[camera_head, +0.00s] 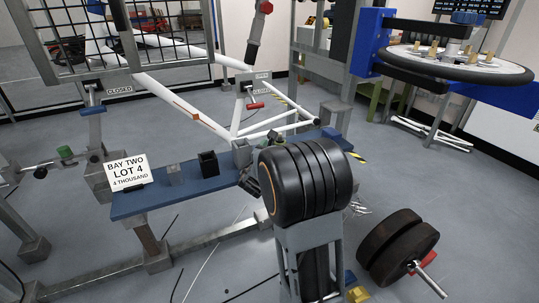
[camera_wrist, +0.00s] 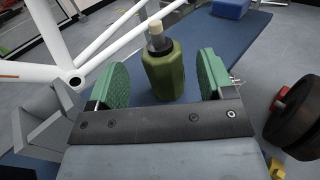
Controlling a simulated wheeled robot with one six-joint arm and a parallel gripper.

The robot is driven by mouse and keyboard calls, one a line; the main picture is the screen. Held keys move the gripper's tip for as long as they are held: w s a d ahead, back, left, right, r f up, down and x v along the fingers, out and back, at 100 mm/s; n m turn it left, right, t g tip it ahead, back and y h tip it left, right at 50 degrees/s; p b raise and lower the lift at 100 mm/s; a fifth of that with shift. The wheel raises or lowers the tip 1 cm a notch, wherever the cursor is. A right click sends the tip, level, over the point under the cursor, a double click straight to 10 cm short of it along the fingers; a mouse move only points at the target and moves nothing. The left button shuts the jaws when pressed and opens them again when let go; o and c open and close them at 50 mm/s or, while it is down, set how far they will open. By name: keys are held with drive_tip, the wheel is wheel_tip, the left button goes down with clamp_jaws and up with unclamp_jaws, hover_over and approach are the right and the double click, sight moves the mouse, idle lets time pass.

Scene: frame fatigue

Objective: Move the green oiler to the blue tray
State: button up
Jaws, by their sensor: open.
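The green oiler (camera_wrist: 163,75) stands upright on a blue bench top in the wrist view. It has a faceted green body, a dark collar and a pale tip. My gripper (camera_wrist: 163,60) is open, its two green-padded fingers on either side of the oiler with a gap at each side. A blue thing (camera_wrist: 230,8) sits at the top edge of the wrist view, cut off; I cannot tell if it is the blue tray.
Dark round weights (camera_head: 398,245) lie at right. A wheel on a blue stand (camera_head: 455,70) is at back right.

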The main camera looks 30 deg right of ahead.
drive_tip(key=s+a+f+m+g+y, duration=0.1)
drive_tip(key=s+a+m+g, duration=0.2)
drive_tip(key=s+m, duration=0.25)
drive_tip(key=s+a+f+m+g+y+p, duration=0.1)
drive_tip(key=s+a+m+g+y, duration=0.15)
drive_tip(key=s+m, duration=0.3)
drive_tip(key=s+a+f+m+g+y, duration=0.1)
drive_tip(key=s+a+m+g, duration=0.1)
drive_tip(key=s+m+g, duration=0.3)
drive_tip(key=s+a+m+t+y, duration=0.1)
drive_tip(key=s+a+m+y, duration=0.1)
drive_tip(key=a+m+y, duration=0.2)
drive_tip(key=s+a+f+m+t+y, duration=0.1)
drive_tip(key=s+a+m+y, duration=0.2)
drive_tip(key=a, duration=0.8)
drive_tip(key=m+y, duration=0.2)
drive_tip(key=y, duration=0.1)
drive_tip(key=shift+s+a+f, duration=0.3)
drive_tip(key=shift+s, duration=0.05)
wheel_tip(320, 180, up, 37)
drive_tip(key=t+p, duration=0.1)
drive_tip(key=p, duration=3.4)
drive_tip(key=shift+s+a, duration=0.15)
drive_tip(key=shift+s, duration=0.05)
